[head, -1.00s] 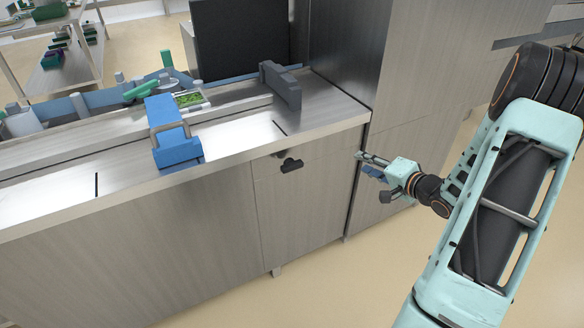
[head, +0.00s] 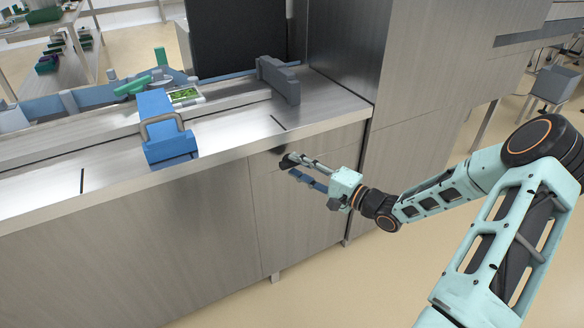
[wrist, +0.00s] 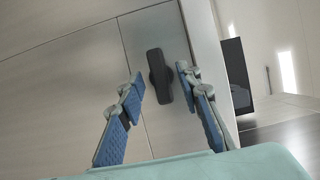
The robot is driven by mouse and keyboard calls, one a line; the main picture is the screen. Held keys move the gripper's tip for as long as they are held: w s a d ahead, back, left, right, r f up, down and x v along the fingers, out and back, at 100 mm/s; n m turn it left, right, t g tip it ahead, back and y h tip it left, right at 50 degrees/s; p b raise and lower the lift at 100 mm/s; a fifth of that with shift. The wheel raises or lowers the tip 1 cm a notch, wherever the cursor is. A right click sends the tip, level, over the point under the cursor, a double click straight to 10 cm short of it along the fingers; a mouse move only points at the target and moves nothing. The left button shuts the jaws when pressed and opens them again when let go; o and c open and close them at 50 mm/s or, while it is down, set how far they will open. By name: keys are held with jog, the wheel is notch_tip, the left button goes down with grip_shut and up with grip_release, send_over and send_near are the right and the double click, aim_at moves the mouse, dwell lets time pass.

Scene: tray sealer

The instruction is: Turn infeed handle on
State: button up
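The infeed handle is a small black bar knob (head: 286,161) on the grey cabinet front below the counter edge. In the wrist view the black handle (wrist: 158,80) is nearly upright in the picture, slightly tilted. My gripper (head: 295,165) is at the handle in the head view, its fingertips partly overlapping it. In the wrist view my gripper (wrist: 160,77) is open, with one blue-padded finger on each side of the handle and visible gaps to both. I cannot tell whether the tips reach past the handle's face.
The counter (head: 225,139) overhangs just above the handle. On it are a blue block with a handle (head: 168,140), a grey upright guide (head: 282,82) and a tray of green food (head: 186,96). A tall cabinet (head: 410,130) stands to the right. Floor in front is clear.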

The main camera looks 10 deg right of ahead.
jog(key=shift+x, duration=1.3)
grip_shut()
